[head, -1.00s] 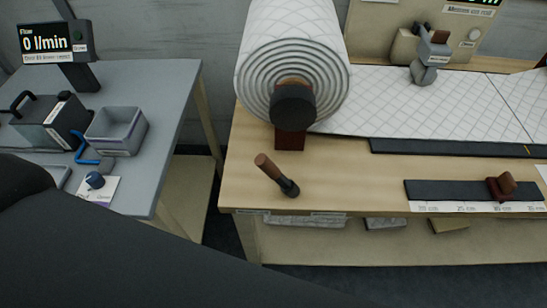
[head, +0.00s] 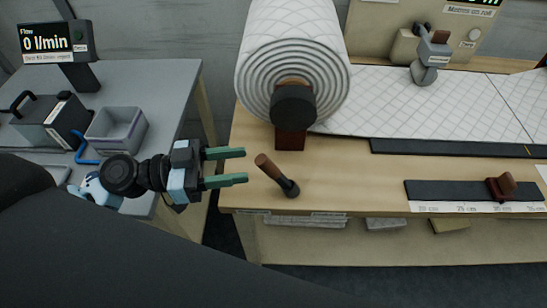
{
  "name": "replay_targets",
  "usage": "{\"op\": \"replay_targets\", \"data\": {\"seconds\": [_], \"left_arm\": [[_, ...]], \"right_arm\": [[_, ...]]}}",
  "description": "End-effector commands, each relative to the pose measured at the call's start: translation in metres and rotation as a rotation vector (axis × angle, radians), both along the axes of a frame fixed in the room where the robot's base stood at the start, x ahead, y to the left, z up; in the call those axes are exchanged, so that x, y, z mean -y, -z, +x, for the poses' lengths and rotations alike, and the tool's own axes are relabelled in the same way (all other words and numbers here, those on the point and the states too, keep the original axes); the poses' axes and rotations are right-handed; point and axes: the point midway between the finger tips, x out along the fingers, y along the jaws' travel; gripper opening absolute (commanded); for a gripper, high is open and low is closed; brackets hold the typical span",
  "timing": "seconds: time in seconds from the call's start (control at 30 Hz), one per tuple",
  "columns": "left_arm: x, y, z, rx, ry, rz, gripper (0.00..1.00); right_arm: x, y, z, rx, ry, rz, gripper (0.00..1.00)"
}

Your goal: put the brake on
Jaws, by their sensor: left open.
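The brake lever (head: 276,174) stands on the front left of the wooden table. It has a brown wooden handle that leans up to the left from a dark base. The quilted white wadding roll (head: 293,60) is mounted behind it, with a dark round hub (head: 294,105) on its end. My left gripper (head: 236,166) is just left of the lever handle, its two green fingers apart and pointing right toward it. Nothing is between the fingers, and they look clear of the handle. My right gripper is out of view.
The wooden table (head: 350,190) holds a dark ruler strip with a brown slider (head: 501,188) at the right. A grey table (head: 165,85) at the left carries a grey bin (head: 116,130), a black case (head: 50,120) and a flow display (head: 56,42). A gap separates the tables.

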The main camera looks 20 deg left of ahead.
Motion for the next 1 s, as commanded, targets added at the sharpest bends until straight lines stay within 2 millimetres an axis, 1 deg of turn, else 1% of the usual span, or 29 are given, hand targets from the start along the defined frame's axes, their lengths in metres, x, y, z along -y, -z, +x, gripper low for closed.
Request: {"op": "replay_targets", "data": {"seconds": [0.17,0.4,0.53,0.63,0.8,1.0], "left_arm": [[0.01,-0.003,0.006,0.004,-0.001,-0.001,0.45],[0.038,-0.006,0.019,0.008,0.001,-0.002,0.45],[0.053,-0.006,0.026,0.006,0.0,-0.001,0.45],[0.062,-0.004,0.03,0.005,0.0,-0.001,0.45],[0.069,-0.001,0.033,0.001,0.0,0.0,0.45],[0.07,0.0,0.033,-0.001,0.0,0.0,0.45]], "right_arm": [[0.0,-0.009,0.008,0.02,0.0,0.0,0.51],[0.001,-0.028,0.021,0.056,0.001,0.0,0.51],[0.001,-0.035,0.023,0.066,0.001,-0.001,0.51],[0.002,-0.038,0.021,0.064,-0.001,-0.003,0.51],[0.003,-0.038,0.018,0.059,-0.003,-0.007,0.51],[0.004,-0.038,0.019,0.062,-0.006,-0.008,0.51]]}}
